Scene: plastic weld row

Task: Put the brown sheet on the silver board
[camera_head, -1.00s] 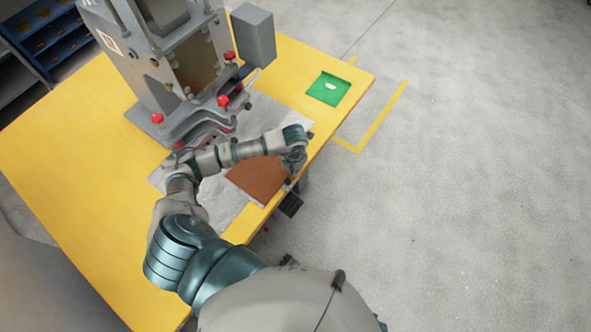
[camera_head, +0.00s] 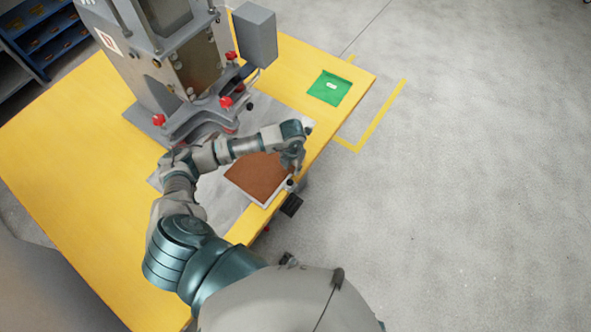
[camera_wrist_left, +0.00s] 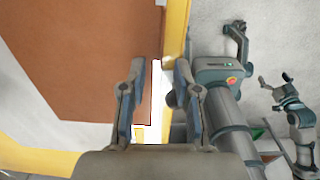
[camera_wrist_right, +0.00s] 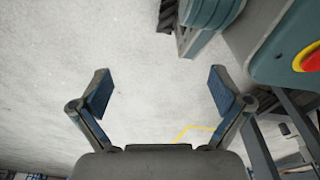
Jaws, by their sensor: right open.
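The brown sheet (camera_head: 256,177) lies flat near the right edge of the yellow table, with a thin pale border along its near side. It also fills the upper left of the left wrist view (camera_wrist_left: 85,55). The silver board (camera_head: 222,203) appears as the grey plate around and left of the sheet; my left arm hides part of it. My left gripper (camera_head: 293,168) is at the sheet's right edge. In the left wrist view its fingers (camera_wrist_left: 160,75) stand apart, one over the sheet's edge. My right gripper (camera_wrist_right: 157,90) is open and empty, above the floor.
A large grey machine with red knobs (camera_head: 180,75) stands behind the board. A green tray (camera_head: 329,88) with a small white piece sits at the table's far right corner. Bare yellow table (camera_head: 70,160) is free at left. Floor lies right of the table.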

